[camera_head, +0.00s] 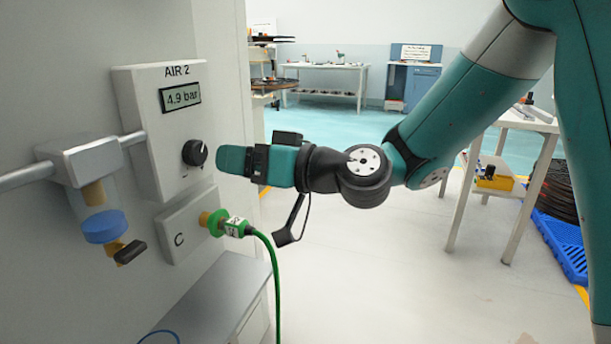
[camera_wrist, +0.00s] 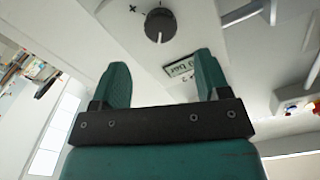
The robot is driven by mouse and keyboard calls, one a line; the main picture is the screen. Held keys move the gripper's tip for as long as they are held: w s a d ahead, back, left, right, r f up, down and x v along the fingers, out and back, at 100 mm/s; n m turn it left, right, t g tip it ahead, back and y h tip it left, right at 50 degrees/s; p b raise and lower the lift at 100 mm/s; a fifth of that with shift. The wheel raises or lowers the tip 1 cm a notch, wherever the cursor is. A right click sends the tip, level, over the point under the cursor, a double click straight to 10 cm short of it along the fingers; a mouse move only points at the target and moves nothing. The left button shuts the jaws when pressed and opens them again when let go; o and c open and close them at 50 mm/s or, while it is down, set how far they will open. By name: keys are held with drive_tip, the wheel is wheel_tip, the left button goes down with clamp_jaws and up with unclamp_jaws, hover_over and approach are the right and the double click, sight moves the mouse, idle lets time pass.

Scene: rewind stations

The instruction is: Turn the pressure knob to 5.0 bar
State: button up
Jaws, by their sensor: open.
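The black pressure knob (camera_head: 195,152) sits on the white AIR 2 panel (camera_head: 142,128) on the wall at the left. The display (camera_head: 180,96) above it reads 4.9 bar. My gripper (camera_head: 222,160) is just right of the knob in the head view, with a small gap between them. In the wrist view the knob (camera_wrist: 160,25) has a white pointer line and a plus mark to its upper left. There my gripper (camera_wrist: 161,62) has its two teal fingers spread wide, with nothing between them, and the knob lies beyond the fingertips. The display (camera_wrist: 183,67) is partly hidden.
Below the panel, a green connector and hose (camera_head: 232,226) plug into the plate marked C (camera_head: 180,238). A filter with a blue bowl end (camera_head: 104,227) and metal pipes are at the left. A grey cabinet top (camera_head: 205,300) stands below.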

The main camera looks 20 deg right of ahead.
drive_tip(key=b+v, duration=0.3)
drive_tip(key=v, duration=0.7)
drive_tip(key=shift+s+d, duration=0.1)
